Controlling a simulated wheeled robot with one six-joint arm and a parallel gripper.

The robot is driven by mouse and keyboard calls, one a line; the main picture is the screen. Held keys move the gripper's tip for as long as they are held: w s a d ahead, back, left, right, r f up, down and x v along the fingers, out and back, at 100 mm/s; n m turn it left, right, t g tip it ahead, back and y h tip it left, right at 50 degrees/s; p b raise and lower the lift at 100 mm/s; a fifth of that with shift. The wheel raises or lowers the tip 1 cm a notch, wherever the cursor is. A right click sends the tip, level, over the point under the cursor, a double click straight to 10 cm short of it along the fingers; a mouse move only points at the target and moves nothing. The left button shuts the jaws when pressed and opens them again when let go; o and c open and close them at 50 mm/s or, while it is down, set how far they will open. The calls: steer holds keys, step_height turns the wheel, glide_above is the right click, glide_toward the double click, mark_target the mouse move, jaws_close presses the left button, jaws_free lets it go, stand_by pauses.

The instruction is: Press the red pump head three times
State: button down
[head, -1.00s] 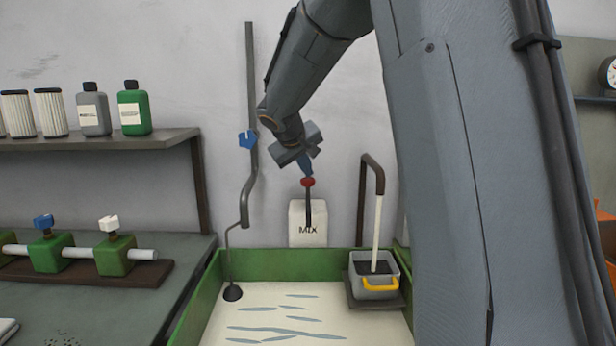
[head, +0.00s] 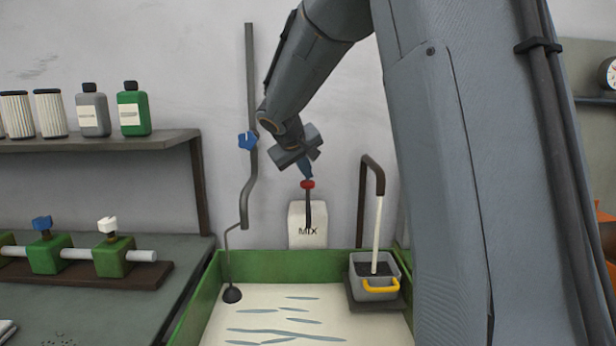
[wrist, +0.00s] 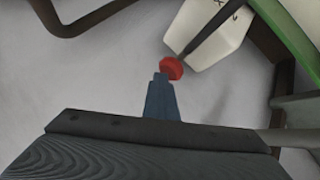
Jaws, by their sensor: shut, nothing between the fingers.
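The red pump head (head: 307,184) sits on a dark stem above a white container marked MIX (head: 307,232), against the back wall. My gripper (head: 307,175) is shut and empty, pointing down with its tips just above the red head. In the wrist view the fingertips (wrist: 160,78) are right beside the red pump head (wrist: 172,68); they look touching or nearly so. The white container (wrist: 210,32) and the dark stem also show there.
A green-rimmed basin (head: 300,263) lies below. A shelf with bottles (head: 100,142) is further left.

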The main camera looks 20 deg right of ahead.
steer(key=shift+r+p, duration=0.8)
steer(key=shift+r, duration=0.7)
step_height(320, 180, up, 5)
steer(key=p, duration=0.3)
steer(key=shift+f, duration=0.1)
stand_by(2.0)
